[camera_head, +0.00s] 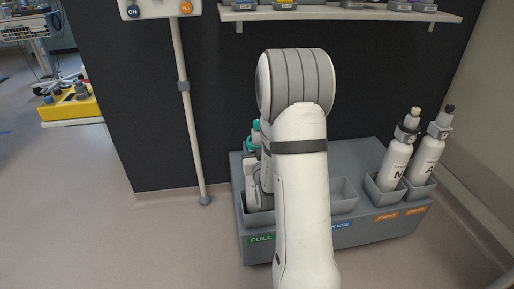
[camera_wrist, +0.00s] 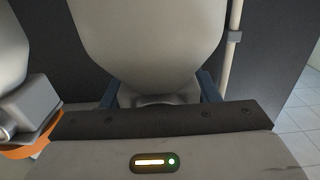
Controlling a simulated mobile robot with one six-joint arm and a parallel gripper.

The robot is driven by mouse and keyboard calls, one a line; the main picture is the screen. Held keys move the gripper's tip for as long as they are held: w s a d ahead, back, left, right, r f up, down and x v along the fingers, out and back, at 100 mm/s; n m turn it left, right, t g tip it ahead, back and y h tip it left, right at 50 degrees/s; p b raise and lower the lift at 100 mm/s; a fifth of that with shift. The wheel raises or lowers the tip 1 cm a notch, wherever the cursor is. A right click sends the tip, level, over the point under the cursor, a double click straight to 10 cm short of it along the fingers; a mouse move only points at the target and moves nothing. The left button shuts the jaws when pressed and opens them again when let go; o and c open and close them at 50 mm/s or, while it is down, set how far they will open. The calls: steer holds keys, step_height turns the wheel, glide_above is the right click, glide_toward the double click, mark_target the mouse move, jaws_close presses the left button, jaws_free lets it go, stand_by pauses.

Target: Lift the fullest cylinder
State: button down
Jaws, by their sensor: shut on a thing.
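A white cylinder with a teal top (camera_head: 251,143) stands at the left end of the grey rack, partly hidden by my arm. In the wrist view a large white cylinder body (camera_wrist: 148,40) fills the middle, between the blue-grey fingers of my gripper (camera_wrist: 157,92), which is shut on it. In the head view my arm hides most of my gripper. Another white cylinder with a grey collar (camera_wrist: 30,105) and an orange ring shows at the wrist view's left edge. Two white cylinders, marked N (camera_head: 396,160) and A (camera_head: 427,158), stand tilted in the right sockets.
The grey rack (camera_head: 290,240) carries a FULL label at left, an IN USE label partly hidden, and two orange EMPTY labels at right. A socket (camera_head: 344,195) right of my arm is empty. A pole (camera_head: 184,100) stands left; a shelf (camera_head: 340,14) hangs above.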

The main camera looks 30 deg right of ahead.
steer(key=shift+r+p, duration=2.6)
steer(key=shift+r, duration=2.85)
